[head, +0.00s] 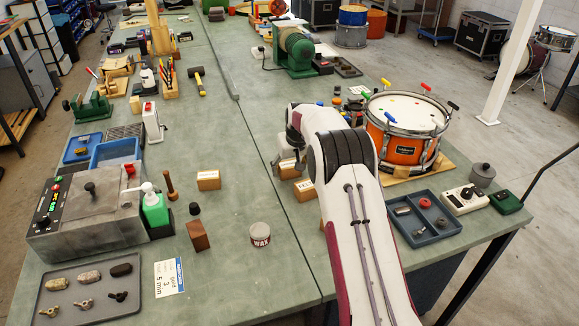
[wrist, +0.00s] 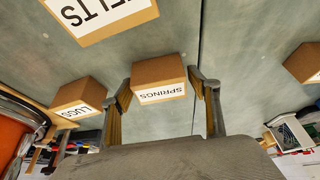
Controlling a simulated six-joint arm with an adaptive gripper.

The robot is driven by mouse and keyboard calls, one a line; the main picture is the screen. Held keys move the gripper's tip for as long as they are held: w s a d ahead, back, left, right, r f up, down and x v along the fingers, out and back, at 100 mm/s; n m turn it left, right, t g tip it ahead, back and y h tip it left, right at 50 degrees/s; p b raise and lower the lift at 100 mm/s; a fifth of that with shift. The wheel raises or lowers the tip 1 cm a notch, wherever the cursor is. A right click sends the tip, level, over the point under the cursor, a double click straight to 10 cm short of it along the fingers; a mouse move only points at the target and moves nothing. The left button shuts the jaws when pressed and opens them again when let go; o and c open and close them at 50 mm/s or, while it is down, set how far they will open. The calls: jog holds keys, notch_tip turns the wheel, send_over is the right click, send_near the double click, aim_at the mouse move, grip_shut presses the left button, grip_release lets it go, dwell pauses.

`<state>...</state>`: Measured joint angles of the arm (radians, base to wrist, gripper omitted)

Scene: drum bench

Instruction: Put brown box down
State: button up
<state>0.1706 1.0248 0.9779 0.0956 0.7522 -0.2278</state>
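A brown box with a white SPRINGS label (wrist: 158,92) sits between the two fingertips of my gripper (wrist: 161,86) in the wrist view. Whether that box touches the bench is hard to tell. Other brown boxes stand close by: one labelled LUGS (wrist: 78,95), one whose label ends in ELTS (wrist: 100,22), and one at the right edge (wrist: 303,62).
An orange snare drum (head: 405,130) stands on a wooden board to the right. A blue-grey tray (head: 440,237) holds small parts. Another brown box (head: 208,180) and a WAX tin (head: 260,235) are to the left. Bare bench shows between them.

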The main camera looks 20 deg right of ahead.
jog(key=shift+r, duration=0.1)
dwell(0.3)
jog(key=v, duration=1.2)
dwell(0.3)
jog(key=shift+r, duration=0.15)
dwell(0.4)
jog(key=s+a+r, duration=0.4)
jog(key=s+r, duration=0.5)
jog(key=s, duration=0.3)
jog(key=s+a+r, duration=0.4)
jog(key=s+r, duration=0.4)
jog(key=s, duration=0.4)
jog(key=s+a+f, duration=0.1)
jog(key=s+f, duration=0.1)
jog(key=s, duration=1.1)
jog(key=s+a+f+t, duration=0.1)
jog(key=s+a+f, duration=0.1)
jog(key=s, duration=1.1)
jog(key=shift+a+f, duration=0.25)
jog(key=shift+f, duration=0.15)
